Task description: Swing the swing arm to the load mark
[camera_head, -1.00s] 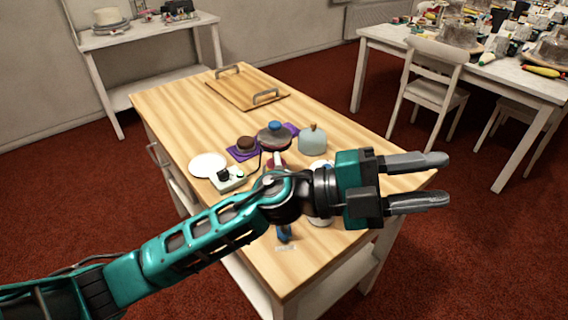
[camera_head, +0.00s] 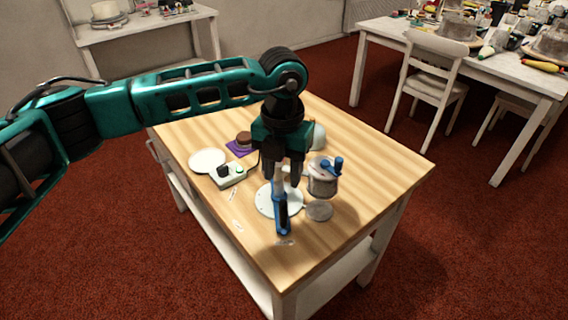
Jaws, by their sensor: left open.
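The swing arm appears to be the bar with a blue end (camera_head: 282,215) in the head view. It points toward the table's near corner and lies over a round white plate (camera_head: 262,203). A small pale mark (camera_head: 286,242) lies on the table just past the blue end; other pale marks (camera_head: 237,225) lie to its left. I cannot read which is the load mark. My left gripper (camera_head: 283,180) points down, open, above the inner part of the bar and hides part of it. I cannot tell whether it touches. My right gripper is not in view.
A grey cylinder (camera_head: 321,183) with a blue handle stands close right of the gripper, with a grey disc (camera_head: 319,210) in front. A control box (camera_head: 228,175), a white plate (camera_head: 207,160) and a brown cake (camera_head: 244,138) are left. The table's right side is clear.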

